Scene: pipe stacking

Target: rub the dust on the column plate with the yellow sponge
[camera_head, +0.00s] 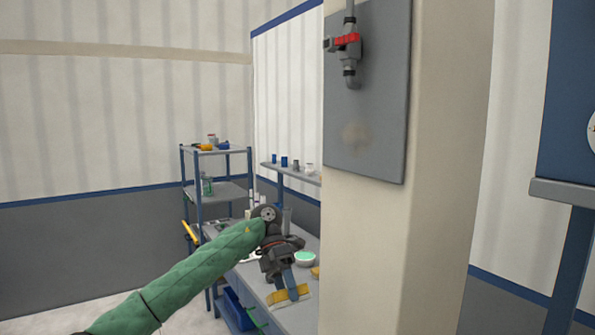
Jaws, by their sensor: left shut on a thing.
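The grey column plate (380,110) is fixed to the beige column right of centre. A faint brownish dust patch (355,135) shows on its lower half. My left gripper (287,287) points downward, low and left of the column, well below the plate. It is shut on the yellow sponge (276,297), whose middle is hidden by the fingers. The sponge is apart from the plate; I cannot tell whether it touches the bench under it. My right gripper is out of view.
A pipe with a red-handled valve (347,41) sits on the plate's upper part. A grey bench (300,317) holds a bowl with green contents (305,258). A shelf rack (217,190) stands behind. A blue cabinet (568,110) is at the right.

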